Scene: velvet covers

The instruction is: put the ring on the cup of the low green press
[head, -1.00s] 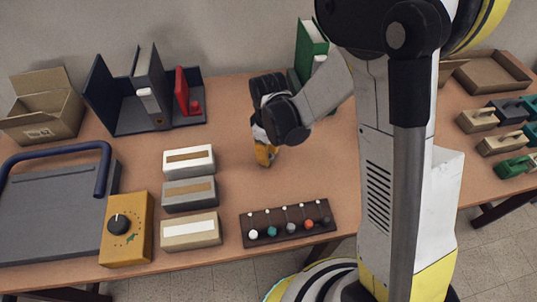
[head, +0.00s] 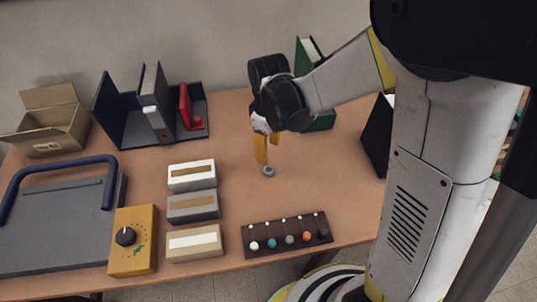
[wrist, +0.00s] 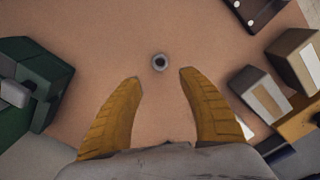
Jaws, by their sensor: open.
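A small grey ring (head: 268,171) lies flat on the bare table, and it also shows in the wrist view (wrist: 159,62) with a dark hole. My gripper (head: 267,149) is above the ring, pointing down, empty. In the wrist view my gripper (wrist: 161,75) has its two yellow fingers spread apart, with the ring just beyond the gap between their tips.
A dark board with several coloured knobs (head: 287,235) lies at the front edge. Several labelled boxes (head: 192,207) stand left of the ring. Table around the ring is clear.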

